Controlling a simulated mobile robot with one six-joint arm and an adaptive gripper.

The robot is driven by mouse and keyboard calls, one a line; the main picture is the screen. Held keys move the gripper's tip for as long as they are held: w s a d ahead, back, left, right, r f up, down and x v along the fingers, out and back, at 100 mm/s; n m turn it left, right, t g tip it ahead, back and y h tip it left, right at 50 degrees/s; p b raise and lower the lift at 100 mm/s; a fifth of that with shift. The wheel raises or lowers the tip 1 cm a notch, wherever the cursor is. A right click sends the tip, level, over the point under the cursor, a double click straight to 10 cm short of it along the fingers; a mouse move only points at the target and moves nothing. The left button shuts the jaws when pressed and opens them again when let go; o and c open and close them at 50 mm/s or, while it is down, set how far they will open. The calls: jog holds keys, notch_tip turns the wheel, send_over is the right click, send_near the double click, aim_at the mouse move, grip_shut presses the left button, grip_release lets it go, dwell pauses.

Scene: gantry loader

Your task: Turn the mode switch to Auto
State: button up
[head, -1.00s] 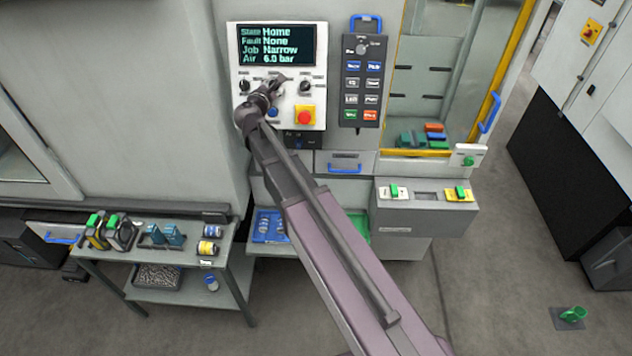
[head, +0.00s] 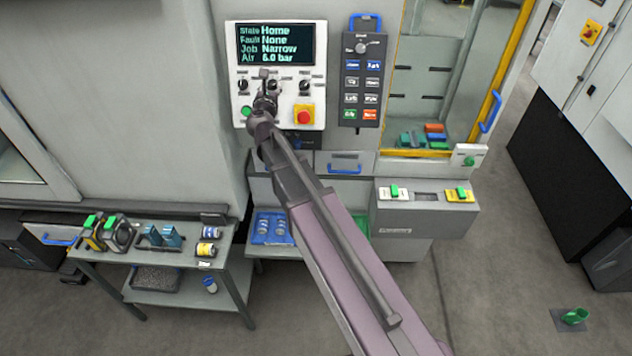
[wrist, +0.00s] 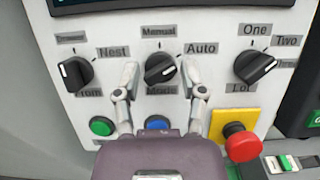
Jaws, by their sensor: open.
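The mode switch (wrist: 161,68) is a round dark knob with a raised bar, in the middle of a row of three knobs in the wrist view. "Manual" is printed above it, "Auto" to its upper right and "Mode" below it. Its bar slants from lower left to upper right, roughly toward the Auto side. I cannot tell for sure which label it marks. My gripper (wrist: 160,74) is open, with one finger on each side of the knob; contact is not clear. In the head view my gripper (head: 266,88) covers part of the switch.
The left knob (wrist: 72,74) and the right knob (wrist: 256,67) flank the switch. Below are a green button (wrist: 102,126), a blue button (wrist: 158,123) and a red emergency stop (wrist: 241,143) on a yellow plate. The screen (head: 274,44) above reads Home, None, Narrow, 6.0 bar.

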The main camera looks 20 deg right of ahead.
jog(key=v, duration=1.2)
jog(key=s+d+f+m+g+b, duration=0.3)
jog(key=f+m, duration=0.4)
jog(key=s+d+f+m+g+b, duration=0.3)
jog(key=d+f+m+g, duration=0.1)
jog(key=f+m, duration=0.3)
jog(key=s+d+f+m+g+h+b, duration=0.1)
jog(key=s+d+f+m+g+b, duration=0.1)
jog(key=f+m, duration=0.5)
jog(key=shift+s+d+f+g+b, duration=0.4)
jog(key=shift+s+d+g, duration=0.5)
jog(key=shift+d, duration=0.25)
jog(key=s+a+f+m+g+y+b, duration=0.4)
jog(key=s+f+m+g+y+b, duration=0.2)
jog(key=s+f+m, duration=0.4)
jog(key=shift+s+f+m+y, duration=0.25)
jog(key=shift+f+m+y, duration=0.15)
jog(key=shift+f+m, duration=0.25)
